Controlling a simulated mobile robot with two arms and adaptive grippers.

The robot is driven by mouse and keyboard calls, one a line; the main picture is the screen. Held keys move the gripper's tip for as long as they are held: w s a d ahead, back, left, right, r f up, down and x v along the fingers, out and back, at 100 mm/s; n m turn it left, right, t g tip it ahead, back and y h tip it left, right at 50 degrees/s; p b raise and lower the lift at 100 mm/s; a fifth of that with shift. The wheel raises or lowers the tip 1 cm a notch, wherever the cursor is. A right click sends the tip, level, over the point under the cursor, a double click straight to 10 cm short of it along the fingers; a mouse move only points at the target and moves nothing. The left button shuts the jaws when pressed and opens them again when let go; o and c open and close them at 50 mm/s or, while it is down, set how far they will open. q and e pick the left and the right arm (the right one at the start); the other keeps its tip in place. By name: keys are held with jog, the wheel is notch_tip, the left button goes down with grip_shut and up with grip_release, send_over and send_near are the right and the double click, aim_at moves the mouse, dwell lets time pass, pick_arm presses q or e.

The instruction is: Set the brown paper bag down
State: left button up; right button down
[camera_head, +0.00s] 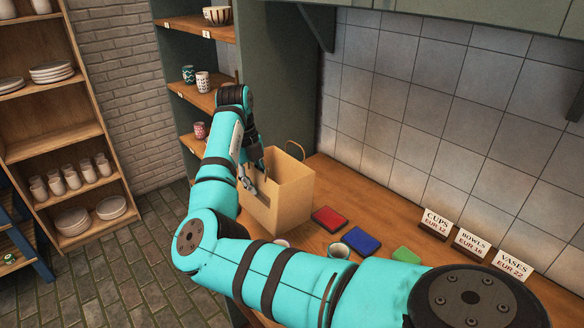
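The brown paper bag (288,204) stands upright on the wooden counter (395,212), or just above it; its bottom edge is partly hidden by my arm. Its top is open and one looped handle shows at its far side. My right gripper (255,178) points down at the bag's left side and top edge, touching or very close to it. The fingers overlap the bag, and I cannot tell whether they are closed on the near handle. My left gripper is not in view.
Red (329,219), blue (361,241) and green (406,255) pads lie right of the bag. A cup (339,250) is partly behind my arm. Price signs (472,243) stand at the right. Shelves with painted cups (203,82) rise behind my gripper; a tiled wall backs the counter.

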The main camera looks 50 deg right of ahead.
aim_at(255, 201)
jog(key=shift+w+a+f+h+b, duration=0.2)
jog(key=shift+f+h+b, duration=0.25)
jog(key=shift+b, duration=2.2)
jog(key=shift+a, duration=0.1)
notch_tip(255, 201, down, 5)
jog(key=shift+s+r+p, duration=0.1)
jog(key=shift+s+p, duration=0.05)
jog(key=shift+p, duration=0.4)
notch_tip(255, 201, down, 4)
jog(key=shift+r+p, duration=0.15)
jog(key=shift+p, duration=0.3)
jog(key=shift+f+h, duration=0.25)
jog(key=shift+f, duration=0.15)
jog(key=c, duration=1.5)
grip_release()
jog(key=shift+r, duration=0.1)
jog(key=b+v, duration=0.2)
jog(key=v, duration=1)
jog(key=shift+b, duration=0.35)
